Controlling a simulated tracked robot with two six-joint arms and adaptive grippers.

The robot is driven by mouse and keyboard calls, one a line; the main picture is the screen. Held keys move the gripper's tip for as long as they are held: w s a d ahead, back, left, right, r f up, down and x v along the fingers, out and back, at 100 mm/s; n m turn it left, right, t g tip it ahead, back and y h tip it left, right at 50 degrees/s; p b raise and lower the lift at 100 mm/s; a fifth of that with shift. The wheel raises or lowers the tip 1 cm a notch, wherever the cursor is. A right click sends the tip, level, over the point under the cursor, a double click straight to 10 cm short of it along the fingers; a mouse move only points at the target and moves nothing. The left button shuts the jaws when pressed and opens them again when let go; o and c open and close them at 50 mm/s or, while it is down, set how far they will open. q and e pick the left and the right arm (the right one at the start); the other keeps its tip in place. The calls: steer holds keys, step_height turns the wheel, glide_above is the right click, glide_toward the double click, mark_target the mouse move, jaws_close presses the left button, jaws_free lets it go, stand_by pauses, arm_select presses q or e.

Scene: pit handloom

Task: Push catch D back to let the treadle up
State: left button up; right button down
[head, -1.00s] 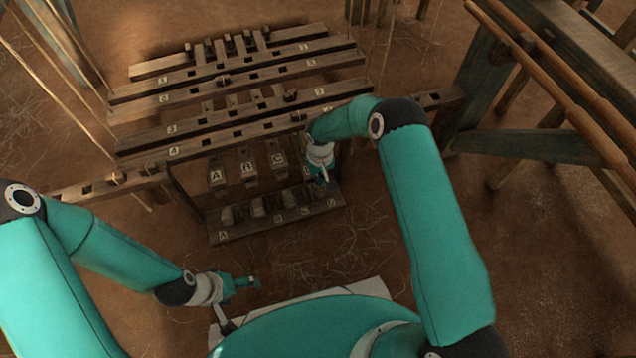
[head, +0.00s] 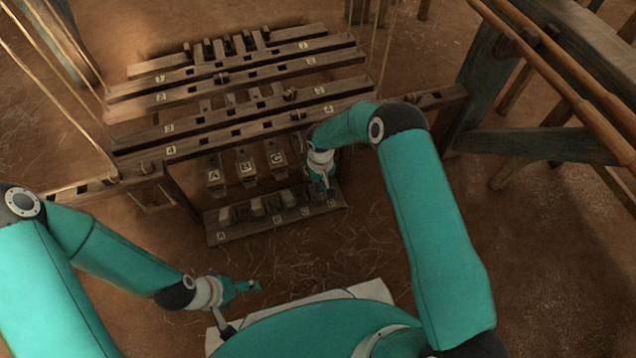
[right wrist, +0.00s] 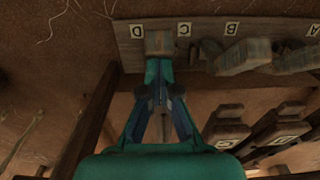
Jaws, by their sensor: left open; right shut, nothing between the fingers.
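Catch D (right wrist: 159,43) is a small wooden block beside the label D on the catch board (head: 235,231). In the head view my right gripper (head: 326,188) largely covers it. The right gripper (right wrist: 158,70) is shut and empty, its fingertips right at the near edge of catch D in the right wrist view; I cannot tell if they press on it. Treadle ends A (head: 214,176), B (head: 245,168) and C (head: 276,160) show behind the board. Treadle D is hidden by my right arm in the head view. My left gripper (head: 250,286) is open and empty, well in front of the board.
The other catches (head: 258,207) stand left of D on the same board. In the right wrist view a neighbouring catch (right wrist: 240,57) lies to the right, with a gap between. Slotted wooden bars (head: 235,130) rise behind. Bare floor lies in front and to the right.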

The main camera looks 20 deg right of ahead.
steer(key=shift+s+f+b, duration=0.35)
steer(key=shift+s+f, duration=0.1)
steer(key=shift+f, duration=0.25)
steer(key=shift+s+f+b, duration=0.35)
steer(key=shift+s+f, duration=0.1)
steer(key=shift+f, duration=0.2)
steer(key=shift+r, duration=0.1)
steer(key=shift+s+r+p, duration=0.15)
steer(key=shift+r+p, duration=0.3)
steer(key=shift+r, duration=0.15)
steer(key=shift+s+r+p, duration=0.15)
steer(key=shift+r+p, duration=0.3)
steer(key=shift+r, duration=0.1)
steer(key=shift+s+r+p, duration=0.25)
steer(key=shift+r+p, duration=0.1)
steer(key=shift+r, duration=0.25)
steer(key=shift+s+r+p, duration=0.2)
steer(key=shift+r+p, duration=0.1)
steer(key=shift+r, duration=0.35)
steer(key=shift+s+r+p, duration=0.25)
steer(key=shift+r+p, duration=0.1)
steer(key=shift+r, duration=0.25)
steer(key=shift+d, duration=0.1)
